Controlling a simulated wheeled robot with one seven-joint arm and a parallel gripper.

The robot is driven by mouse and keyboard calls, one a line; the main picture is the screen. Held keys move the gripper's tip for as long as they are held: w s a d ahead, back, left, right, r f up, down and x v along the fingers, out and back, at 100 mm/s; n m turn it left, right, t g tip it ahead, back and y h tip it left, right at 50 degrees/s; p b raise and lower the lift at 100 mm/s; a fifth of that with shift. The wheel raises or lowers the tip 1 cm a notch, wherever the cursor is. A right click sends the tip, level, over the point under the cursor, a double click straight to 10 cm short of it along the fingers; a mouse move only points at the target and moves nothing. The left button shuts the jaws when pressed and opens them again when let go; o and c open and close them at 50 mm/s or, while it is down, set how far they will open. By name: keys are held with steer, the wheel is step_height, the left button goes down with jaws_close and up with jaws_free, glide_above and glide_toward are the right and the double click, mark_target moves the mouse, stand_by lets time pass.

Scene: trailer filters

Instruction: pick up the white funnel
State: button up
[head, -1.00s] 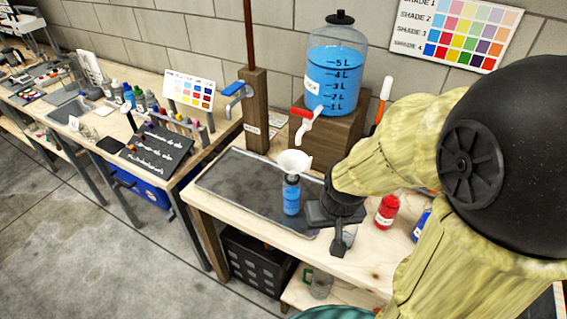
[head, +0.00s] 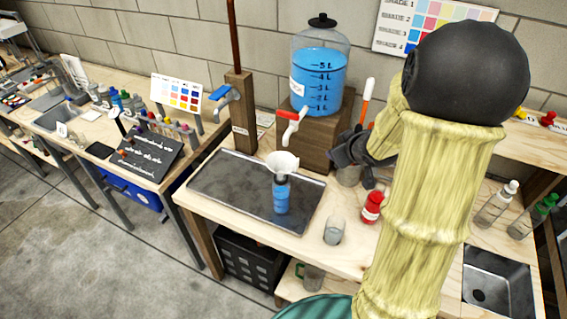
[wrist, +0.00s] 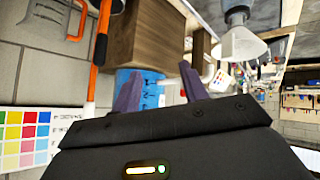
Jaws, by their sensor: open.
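The white funnel (head: 282,163) sits upright in the mouth of a blue-filled bottle (head: 282,196). The bottle stands on the dark tray (head: 230,190) on the wooden bench. My gripper (head: 352,150) is to the right of the funnel, apart from it, beside the wooden block under the dispenser. In the wrist view the two purple fingers of my gripper (wrist: 160,86) are spread with nothing held between them. The funnel (wrist: 242,46) shows upside down at the upper right there, outside the fingers. The fingertips are hard to make out in the head view.
The blue water dispenser (head: 319,75) with a red-handled tap stands on a wooden block (head: 318,140) behind the tray. A clear cup (head: 334,231) and a red bottle (head: 372,207) stand right of the tray. A wooden post (head: 240,110) rises behind its left part.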

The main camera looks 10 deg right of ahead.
steer(key=s+d+r+n+g+y+p, duration=0.1)
steer(key=s+d+n+g+y+p, duration=0.1)
steer(key=s+n+y, duration=0.4)
steer(key=d+y+p, duration=0.1)
steer(key=d+y, duration=0.1)
steer(key=y, duration=0.2)
steer(key=shift+s+r+n+y+p, duration=0.3)
steer(key=shift+r+n+y+p, duration=0.05)
steer(key=shift+n+y+p, duration=0.05)
steer(key=shift+w, duration=0.1)
steer(key=p+x, duration=0.3)
steer(key=x, duration=0.9)
steer(key=shift+f, duration=0.15)
steer(key=p+x, duration=0.2)
steer(key=x, duration=0.3)
steer(key=shift+f, duration=0.15)
